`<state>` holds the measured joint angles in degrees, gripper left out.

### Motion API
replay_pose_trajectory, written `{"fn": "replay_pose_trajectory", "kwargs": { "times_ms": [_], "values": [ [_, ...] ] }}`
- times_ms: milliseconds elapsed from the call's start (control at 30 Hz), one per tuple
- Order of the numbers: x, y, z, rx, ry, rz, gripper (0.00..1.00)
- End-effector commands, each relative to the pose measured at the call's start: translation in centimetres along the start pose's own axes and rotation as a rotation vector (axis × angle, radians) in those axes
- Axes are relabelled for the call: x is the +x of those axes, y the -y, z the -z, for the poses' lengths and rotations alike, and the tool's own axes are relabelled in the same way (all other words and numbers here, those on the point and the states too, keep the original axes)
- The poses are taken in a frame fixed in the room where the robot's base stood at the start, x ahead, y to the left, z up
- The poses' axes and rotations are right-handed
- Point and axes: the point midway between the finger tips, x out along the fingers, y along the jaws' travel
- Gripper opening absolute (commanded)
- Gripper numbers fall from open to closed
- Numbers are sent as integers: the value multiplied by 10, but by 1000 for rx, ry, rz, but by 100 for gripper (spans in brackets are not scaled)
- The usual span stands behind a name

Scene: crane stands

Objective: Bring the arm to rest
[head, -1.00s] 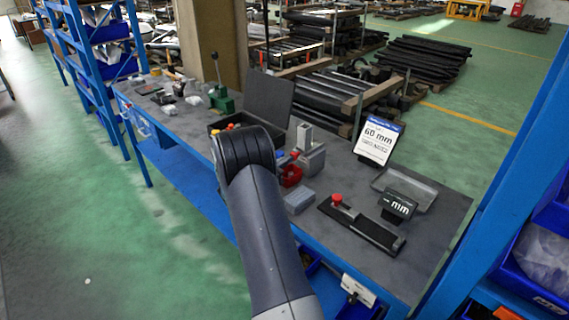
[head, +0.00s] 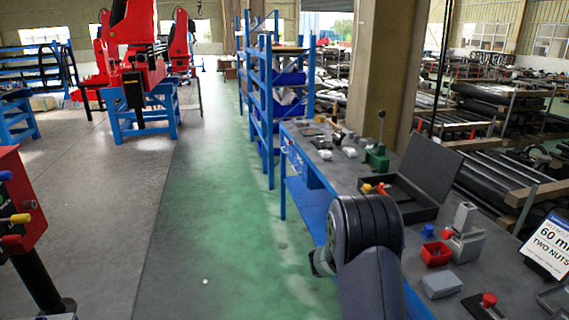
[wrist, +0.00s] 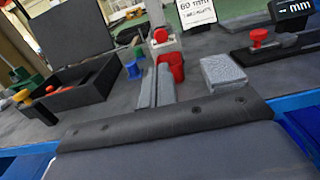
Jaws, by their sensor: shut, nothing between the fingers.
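My arm (head: 370,235) rises from the bottom of the head view, in front of the workbench's near edge. Its dark rounded joint hides most of what lies beyond it, and I cannot make out the fingers there. In the wrist view my gripper (wrist: 157,84) shows as two grey fingers side by side, shut with nothing between them. The fingers look apart from the bench top.
The grey workbench (head: 480,275) carries an open black case (head: 410,200), a green lever press (head: 377,155), a red bin (head: 436,254), a grey box (head: 440,284) and a sign (head: 552,245). Blue shelving (head: 268,100) stands behind. Green floor (head: 215,220) left of the bench is clear.

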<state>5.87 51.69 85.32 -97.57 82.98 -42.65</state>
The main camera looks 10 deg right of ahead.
Motion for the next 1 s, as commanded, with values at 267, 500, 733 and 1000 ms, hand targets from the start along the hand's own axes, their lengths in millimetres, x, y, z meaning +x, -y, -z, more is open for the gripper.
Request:
{"fn": "replay_pose_trajectory", "kwargs": {
  "times_ms": [267,500,733,1000],
  "values": [
    [13,0,-1,0,-1,2,0],
    [56,1,-2,-1,-1,4,0],
    [99,1,-2,0,-1,3,0],
    [119,2,-1,2,0,-1,0]
  ]
}}
